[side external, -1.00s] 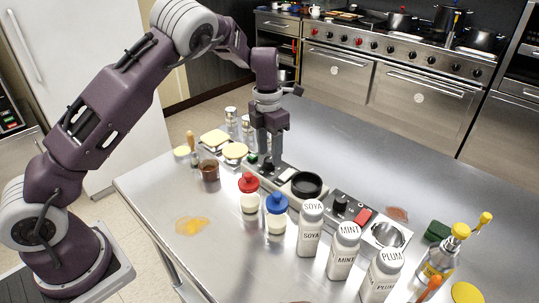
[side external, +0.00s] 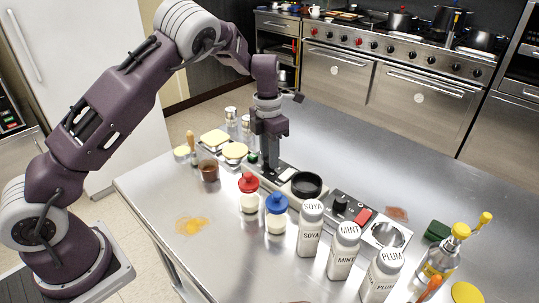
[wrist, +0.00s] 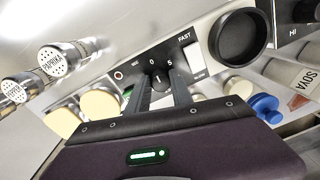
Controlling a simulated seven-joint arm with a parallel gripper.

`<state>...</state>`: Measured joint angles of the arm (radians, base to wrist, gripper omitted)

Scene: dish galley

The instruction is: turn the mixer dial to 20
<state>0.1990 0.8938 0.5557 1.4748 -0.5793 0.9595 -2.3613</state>
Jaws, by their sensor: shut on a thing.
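The mixer dial (wrist: 160,79) is a small black knob on a black panel with a pale mark. The figures 0 and 5 and the word FAST show on the panel in the wrist view; the rest of the scale is hidden by my fingers. My gripper (wrist: 159,88) is shut on the dial, one finger on each side. In the side external view, my gripper (side external: 271,165) points straight down at the left part of the mixer unit (side external: 287,174) and hides the dial. I cannot tell the exact value at the dial's mark.
A black round bowl (side external: 307,185) sits just right of the dial. Red-capped (side external: 249,193) and blue-capped (side external: 276,213) bottles stand in front. A second unit with a black knob (side external: 340,202) and red switch is further right. Two shakers (wrist: 53,61) stand behind.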

